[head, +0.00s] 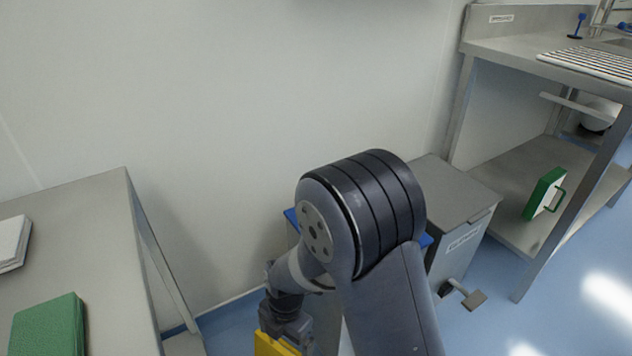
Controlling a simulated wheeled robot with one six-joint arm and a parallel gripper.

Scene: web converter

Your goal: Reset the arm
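My arm rises from the bottom centre, with its large dark elbow joint in the middle of the head view. Beyond the elbow the forearm bends down and to the left. My gripper (286,318) is at its end, low in the picture and partly cut off by the bottom edge. A yellow piece (272,345) shows right at the gripper, also cut off. I cannot tell whether it is held or part of the tool. The fingertips are hidden, so I cannot tell open from shut.
A steel table (95,225) stands at left, with a green block (48,325) and a white stack (12,243) on it. A grey pedal bin (455,225) stands behind my elbow. A steel bench (515,55) with a lower shelf holding a green-and-white box (545,194) is at right.

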